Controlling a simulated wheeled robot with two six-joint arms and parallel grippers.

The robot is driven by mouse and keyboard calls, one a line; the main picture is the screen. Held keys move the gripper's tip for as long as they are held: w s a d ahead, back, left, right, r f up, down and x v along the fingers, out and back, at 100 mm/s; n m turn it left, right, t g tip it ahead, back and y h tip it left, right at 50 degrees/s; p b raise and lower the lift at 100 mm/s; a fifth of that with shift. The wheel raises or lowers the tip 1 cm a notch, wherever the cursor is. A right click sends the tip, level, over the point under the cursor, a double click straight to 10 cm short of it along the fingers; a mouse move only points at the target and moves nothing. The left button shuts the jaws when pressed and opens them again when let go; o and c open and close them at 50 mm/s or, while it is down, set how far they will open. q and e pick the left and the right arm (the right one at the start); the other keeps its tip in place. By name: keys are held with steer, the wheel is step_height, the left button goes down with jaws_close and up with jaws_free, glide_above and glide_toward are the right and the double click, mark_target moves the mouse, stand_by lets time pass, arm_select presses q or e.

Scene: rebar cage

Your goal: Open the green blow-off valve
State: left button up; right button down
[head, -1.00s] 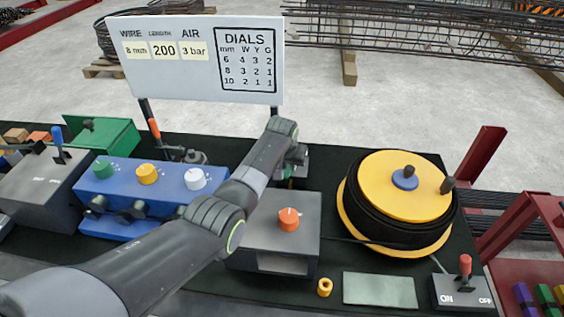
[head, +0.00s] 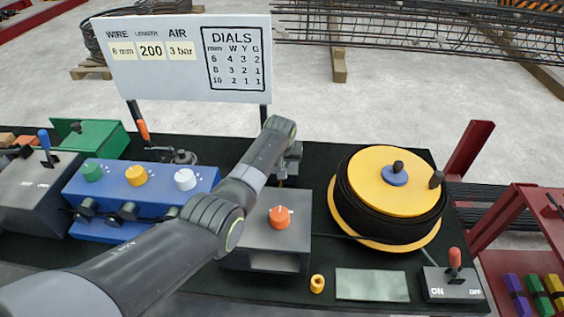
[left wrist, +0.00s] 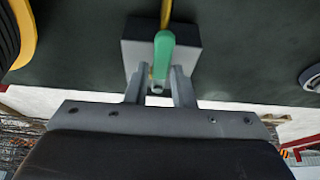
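The green valve handle (left wrist: 164,54) shows in the left wrist view, standing in front of a grey block (left wrist: 190,38) with a yellow rod (left wrist: 166,12) behind it. My left gripper (left wrist: 160,74) has its two fingers apart, one on each side of the handle's lower end. A gap shows on the left of the handle; the right finger is very close to it, and I cannot tell if they touch. In the head view my left arm reaches across the bench and its gripper (head: 289,165) is mostly hidden, as is the valve. My right gripper is not in view.
A blue box with dials (head: 150,203) stands left of my arm. A grey box with an orange knob (head: 281,217) stands just in front of the gripper, and a yellow-topped wire reel (head: 390,190) to the right. A sign (head: 185,65) stands behind.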

arm_select(q)
steer(key=shift+o, duration=1.4)
steer(key=shift+v, duration=0.8)
steer(key=b+v, duration=0.1)
steer(key=v, duration=1.4)
steer(key=shift+r, duration=0.4)
steer(key=shift+s+f, duration=0.1)
steer(key=shift+s, duration=0.05)
